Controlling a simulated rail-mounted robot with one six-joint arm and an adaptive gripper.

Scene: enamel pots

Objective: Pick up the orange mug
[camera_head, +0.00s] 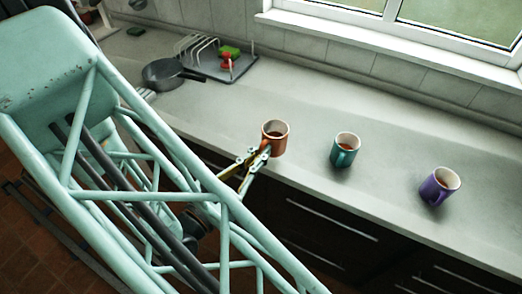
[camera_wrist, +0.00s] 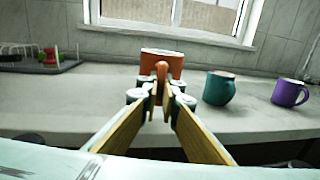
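The orange mug (camera_head: 275,138) is upright with its open top showing, at the near edge of the counter in the head view. In the wrist view the orange mug (camera_wrist: 150,64) is straight ahead, with its handle facing me. My gripper (camera_head: 262,152) reaches it from the near side. In the wrist view my gripper (camera_wrist: 161,92) has its fingertips close together, one on each side of the handle, and looks shut on it. The fingers hide the mug's lower part, so I cannot tell whether its base touches the counter.
A teal mug (camera_head: 345,150) and a purple mug (camera_head: 439,186) stand to the right on the counter (camera_head: 390,165). A dark pan (camera_head: 168,74) and a dish rack (camera_head: 212,60) are at the back left. A window and tiled wall are behind. The counter's middle is clear.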

